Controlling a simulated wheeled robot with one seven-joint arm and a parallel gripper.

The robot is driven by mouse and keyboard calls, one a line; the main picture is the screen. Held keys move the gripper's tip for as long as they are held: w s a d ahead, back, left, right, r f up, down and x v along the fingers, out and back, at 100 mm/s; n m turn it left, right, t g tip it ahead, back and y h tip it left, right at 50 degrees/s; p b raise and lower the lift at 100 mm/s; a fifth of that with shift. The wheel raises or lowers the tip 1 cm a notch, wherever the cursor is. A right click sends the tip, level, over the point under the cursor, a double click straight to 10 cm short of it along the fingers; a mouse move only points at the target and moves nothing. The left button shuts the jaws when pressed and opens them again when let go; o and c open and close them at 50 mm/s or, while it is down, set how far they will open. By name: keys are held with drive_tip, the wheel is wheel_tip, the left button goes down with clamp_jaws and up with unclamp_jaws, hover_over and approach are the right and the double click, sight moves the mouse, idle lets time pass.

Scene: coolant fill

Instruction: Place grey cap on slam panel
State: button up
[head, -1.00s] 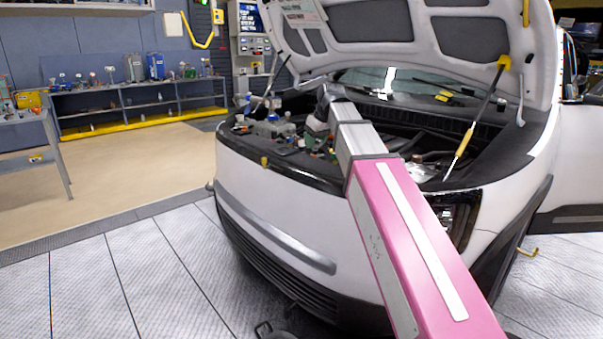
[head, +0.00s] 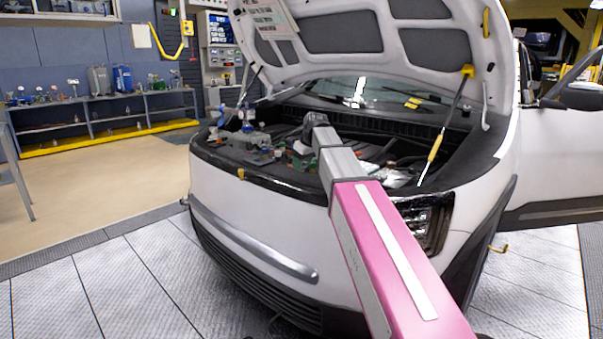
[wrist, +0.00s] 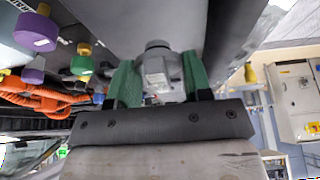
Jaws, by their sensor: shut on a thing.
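A grey cap (wrist: 157,68) is held between the two green fingers of my gripper (wrist: 158,78), in the wrist view. The fingers are shut on its sides. In the head view my arm reaches over the front of the car into the open engine bay, and the cap and fingers cannot be made out there. The slam panel appears to be the dark strip (head: 268,189) along the front edge of the bay. A broad grey surface lies close beyond the cap in the wrist view; I cannot tell whether the cap touches it.
Purple (wrist: 36,30), yellow (wrist: 84,48) and green (wrist: 80,66) caps and an orange hose (wrist: 45,97) show at the left in the wrist view. The raised hood (head: 350,35) and its prop (head: 445,125) stand over the bay. A workbench (head: 95,110) is at the back left.

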sight(304, 167)
drive_tip(key=shift+f, duration=1.9)
drive_tip(key=shift+f, duration=0.1)
drive_tip(key=o, duration=0.8)
drive_tip(key=v, duration=1.2)
